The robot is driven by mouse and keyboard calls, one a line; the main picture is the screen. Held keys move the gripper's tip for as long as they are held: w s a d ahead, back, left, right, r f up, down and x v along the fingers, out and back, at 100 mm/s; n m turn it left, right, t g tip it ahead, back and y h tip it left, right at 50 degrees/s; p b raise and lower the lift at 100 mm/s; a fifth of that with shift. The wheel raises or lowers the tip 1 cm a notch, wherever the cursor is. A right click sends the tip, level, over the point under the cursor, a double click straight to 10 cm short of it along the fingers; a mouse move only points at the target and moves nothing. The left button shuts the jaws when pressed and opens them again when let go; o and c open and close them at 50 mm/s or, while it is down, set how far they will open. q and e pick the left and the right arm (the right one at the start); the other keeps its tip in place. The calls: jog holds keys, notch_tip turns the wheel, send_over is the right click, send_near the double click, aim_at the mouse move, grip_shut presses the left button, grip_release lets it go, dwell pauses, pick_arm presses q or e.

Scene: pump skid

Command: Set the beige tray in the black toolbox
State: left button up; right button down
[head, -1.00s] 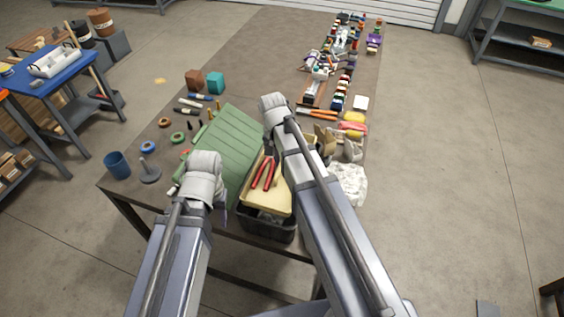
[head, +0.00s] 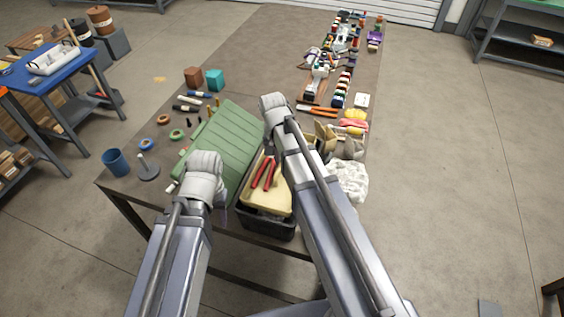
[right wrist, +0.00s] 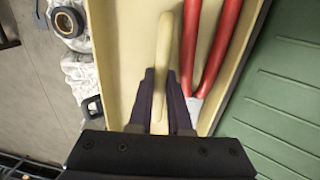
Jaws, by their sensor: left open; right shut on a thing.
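The beige tray (head: 280,205) is over the black toolbox (head: 266,228) at the near edge of the table, partly hidden by my right arm. Dark toolbox walls show below and left of it; I cannot tell whether it rests inside or hangs just above. Red-handled pliers (head: 270,174) lie in the tray. In the right wrist view, my right gripper (right wrist: 162,105) is shut on the beige upright handle (right wrist: 164,50) in the tray (right wrist: 118,50). My left gripper (head: 219,196) is open and empty left of the toolbox, its fingers mostly hidden by its wrist.
A ribbed green panel (head: 222,137) lies left of the toolbox, close to my left gripper. Blue cup (head: 116,162), tape rolls and small tools lie further left. Gloves (head: 354,122) and a white crumpled cloth (head: 350,180) lie right of my right arm. The table's far middle is clear.

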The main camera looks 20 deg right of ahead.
jog(key=shift+f+b, duration=2.5)
jog(key=shift+f, duration=0.05)
jog(key=c, duration=0.8)
grip_release()
jog(key=shift+o, duration=0.2)
jog(key=shift+r, duration=0.1)
jog(key=r+p, duration=0.7)
jog(key=p, duration=0.1)
jog(key=shift+w+a+r, duration=0.25)
jog(key=shift+a+r, duration=0.1)
jog(key=shift+a, duration=0.05)
jog(key=shift+s+f, duration=0.1)
jog(key=shift+f, duration=0.05)
